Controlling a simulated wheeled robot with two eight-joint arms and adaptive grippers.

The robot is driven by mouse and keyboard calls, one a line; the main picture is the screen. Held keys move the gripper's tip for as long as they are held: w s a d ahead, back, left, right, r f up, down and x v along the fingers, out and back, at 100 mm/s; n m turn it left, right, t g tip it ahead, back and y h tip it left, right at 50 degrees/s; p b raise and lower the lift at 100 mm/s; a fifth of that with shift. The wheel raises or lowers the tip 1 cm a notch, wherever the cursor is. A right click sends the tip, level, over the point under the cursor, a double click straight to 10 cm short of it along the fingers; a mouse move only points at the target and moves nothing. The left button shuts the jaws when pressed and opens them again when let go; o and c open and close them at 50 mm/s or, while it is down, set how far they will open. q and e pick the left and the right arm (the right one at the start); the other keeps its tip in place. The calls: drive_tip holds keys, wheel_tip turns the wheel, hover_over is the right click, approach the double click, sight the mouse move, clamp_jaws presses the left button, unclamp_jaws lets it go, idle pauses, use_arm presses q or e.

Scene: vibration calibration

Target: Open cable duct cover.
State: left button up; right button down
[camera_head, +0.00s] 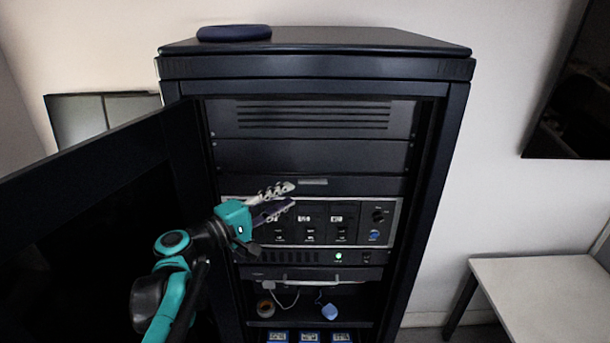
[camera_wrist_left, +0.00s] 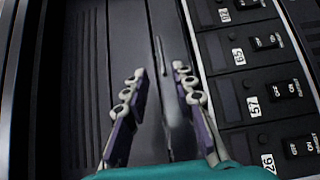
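The cable duct cover appears to be the plain black panel (camera_head: 365,186) in the rack, just above the silver-framed control panel. It carries a short grey bar-like handle (camera_head: 313,182). In the left wrist view a thin bar (camera_wrist_left: 162,56) on the dark panel lies beyond and between my fingertips. My left gripper (camera_head: 287,196) is open, its two fingers apart with nothing held. It reaches in from the left in front of the cover and the control panel's top edge. Whether a finger touches the panel cannot be told. My right gripper is in neither view.
The black rack (camera_head: 455,150) stands with its door (camera_head: 90,180) swung open at the left, beside my left arm. The control panel (camera_head: 385,250) has numbered modules and a knob. Lower shelves hold a tape roll and a blue item. A white table (camera_head: 540,290) stands right.

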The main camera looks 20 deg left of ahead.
sight(310, 184)
use_arm(q)
drive_tip(key=x, duration=0.7)
drive_tip(key=shift+w+d+f+p, duration=0.1)
drive_tip(key=shift+w+f+p, duration=0.1)
drive_tip(key=shift+p, duration=0.2)
clamp_jaws()
